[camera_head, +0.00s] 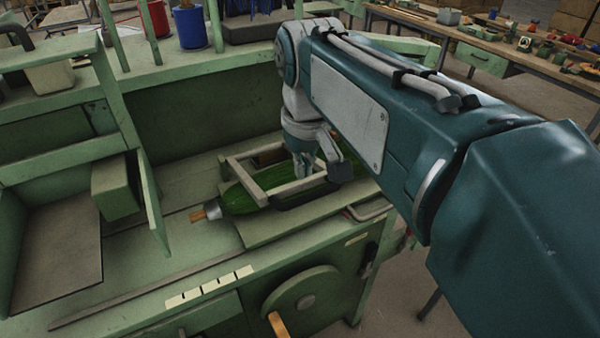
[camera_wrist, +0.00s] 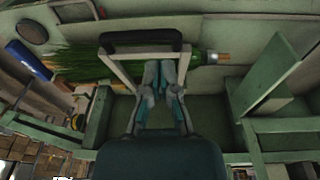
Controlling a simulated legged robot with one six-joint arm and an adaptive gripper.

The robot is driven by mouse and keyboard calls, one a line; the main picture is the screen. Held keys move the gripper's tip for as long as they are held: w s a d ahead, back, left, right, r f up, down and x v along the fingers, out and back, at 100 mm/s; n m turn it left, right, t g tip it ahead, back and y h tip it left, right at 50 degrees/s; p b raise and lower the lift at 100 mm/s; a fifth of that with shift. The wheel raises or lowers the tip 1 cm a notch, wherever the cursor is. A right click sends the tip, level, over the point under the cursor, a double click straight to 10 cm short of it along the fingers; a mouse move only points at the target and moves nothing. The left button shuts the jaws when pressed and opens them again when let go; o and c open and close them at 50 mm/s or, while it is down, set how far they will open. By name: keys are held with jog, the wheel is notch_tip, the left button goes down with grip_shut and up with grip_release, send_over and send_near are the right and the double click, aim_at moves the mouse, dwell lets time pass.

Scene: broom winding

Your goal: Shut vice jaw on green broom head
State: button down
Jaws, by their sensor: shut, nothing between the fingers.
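The green broom head (camera_head: 243,197) lies on its side on the bench, with a metal collar and a wooden handle stub (camera_head: 198,215) at its left end. In the wrist view the green bristles (camera_wrist: 75,65) fan out to the left. The vice jaw, a pale rectangular frame (camera_head: 245,180) with a black handle bar (camera_head: 300,197), lies across the broom head. Its black bar also shows in the wrist view (camera_wrist: 140,40). My gripper (camera_head: 304,172) points down within the frame's outline, its fingers (camera_wrist: 160,68) together and empty. Whether the jaw presses on the broom is unclear.
The green workbench (camera_head: 150,285) has a round wheel (camera_head: 303,300) with a wooden handle on its front. An upright green panel and block (camera_head: 115,188) stand left of the broom. Red (camera_head: 155,18) and blue (camera_head: 190,27) containers stand on the back shelf.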

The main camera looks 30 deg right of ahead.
aim_at(314, 192)
jog(key=w+d+r+g, duration=0.3)
jog(key=w+d, duration=0.2)
jog(key=w, duration=0.2)
jog(key=f, duration=0.4)
jog(key=s+f, duration=0.1)
jog(key=f, duration=0.8)
jog(key=shift+s+f, duration=0.25)
jog(key=shift+s, duration=0.05)
